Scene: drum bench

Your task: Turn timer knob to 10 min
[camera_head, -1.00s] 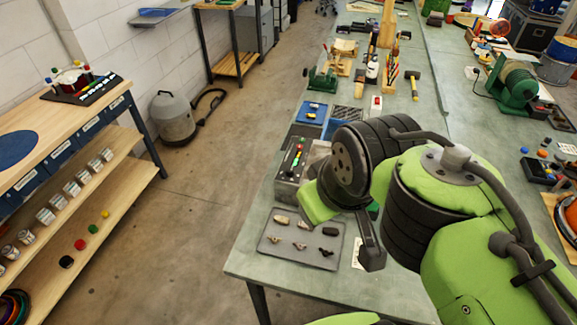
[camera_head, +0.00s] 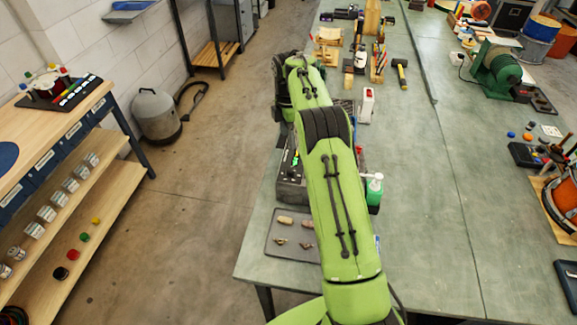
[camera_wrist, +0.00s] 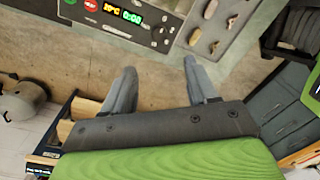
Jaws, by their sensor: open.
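The grey control box (camera_head: 291,192) stands on the bench's left side, partly hidden behind my arm in the head view. In the wrist view its panel (camera_wrist: 143,38) shows at the top, with a lit display (camera_wrist: 122,14) reading about 20°C and 0:00. Small dark knobs (camera_wrist: 161,44) sit at the panel's right end; I cannot tell which one is the timer knob. My gripper (camera_wrist: 158,68) is open and empty, its fingers apart from the panel and pointing toward the box's edge. In the head view the gripper is hidden.
A grey tray (camera_head: 287,247) with small parts lies beside the box, near the bench's front edge. A green bottle (camera_head: 374,190) stands close right of my arm. A white switch box (camera_head: 366,104) is farther back. The bench's middle (camera_head: 420,190) is clear.

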